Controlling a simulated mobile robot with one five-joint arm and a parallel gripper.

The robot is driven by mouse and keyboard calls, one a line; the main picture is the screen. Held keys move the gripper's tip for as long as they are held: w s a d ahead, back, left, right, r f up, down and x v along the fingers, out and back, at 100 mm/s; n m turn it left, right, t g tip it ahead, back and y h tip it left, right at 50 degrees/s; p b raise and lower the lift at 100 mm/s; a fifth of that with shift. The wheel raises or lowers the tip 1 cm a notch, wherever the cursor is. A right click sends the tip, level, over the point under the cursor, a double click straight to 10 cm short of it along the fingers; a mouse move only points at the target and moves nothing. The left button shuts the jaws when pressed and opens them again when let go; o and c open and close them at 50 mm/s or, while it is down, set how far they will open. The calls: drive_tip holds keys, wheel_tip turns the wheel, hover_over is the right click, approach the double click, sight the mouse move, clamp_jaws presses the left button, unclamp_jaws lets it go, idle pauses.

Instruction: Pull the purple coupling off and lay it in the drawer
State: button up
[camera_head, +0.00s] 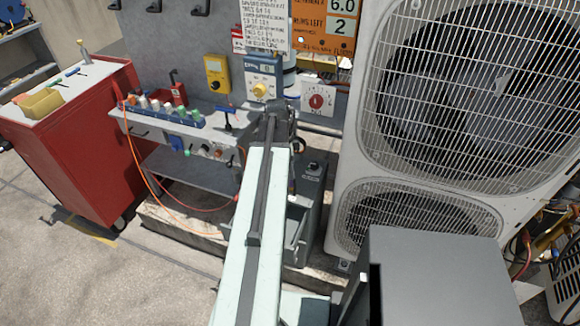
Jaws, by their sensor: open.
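My pale arm stretches away from me to my gripper (281,110), which is at the back panel beside the right end of a grey shelf. My gripper is open; its fingertips are mostly hidden by my own arm, and I see nothing held. I cannot make out a purple coupling; it may be hidden behind my arm or too small to tell. A grey cabinet (312,182) stands low to the right of my arm. An open drawer (297,228) shows at its front, partly covered by my arm, and its inside is only partly visible.
The shelf (150,124) carries several coloured fittings, with an orange hose (152,190) hanging from it. A large condenser unit (365,150) stands close on the right. A red tool cabinet (75,150) is at left. The floor (110,285) at front left is clear.

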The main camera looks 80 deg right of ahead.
drive_tip(key=f+b, duration=0.5)
drive_tip(key=s+f+b, duration=0.1)
drive_tip(key=f+b, duration=0.1)
drive_tip(key=f, duration=0.1)
drive_tip(key=shift+d+b, duration=0.15)
drive_tip(key=shift+b, duration=0.25)
drive_tip(key=shift+r, duration=0.15)
clamp_jaws()
